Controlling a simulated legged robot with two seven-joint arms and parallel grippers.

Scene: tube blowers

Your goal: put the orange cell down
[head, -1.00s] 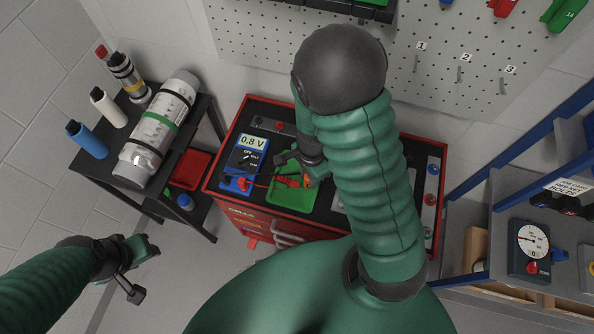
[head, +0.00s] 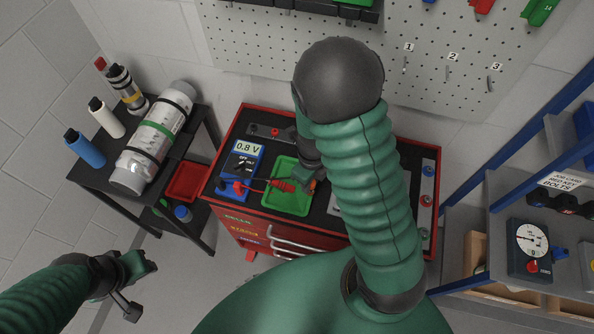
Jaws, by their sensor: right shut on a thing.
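My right gripper (head: 309,181) is over the right side of the green tray (head: 273,204) on the red tool cart, partly hidden behind my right arm. It is shut on the orange cell (head: 312,187), of which only a small orange bit shows; whether the cell touches the tray or cart top cannot be told. A multimeter (head: 245,158) reading 0.8 V stands left of the tray, with a red probe (head: 281,185) lying across the tray. My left gripper (head: 138,285) hangs over the floor at lower left, empty; its jaw opening is unclear.
A black shelf (head: 95,180) at left holds a large cylinder (head: 152,140) and bottles. The red cart (head: 238,222) has a dark top. A pegboard (head: 430,60) is behind it. A blue-framed rack (head: 470,195) with a gauge (head: 531,240) stands at right.

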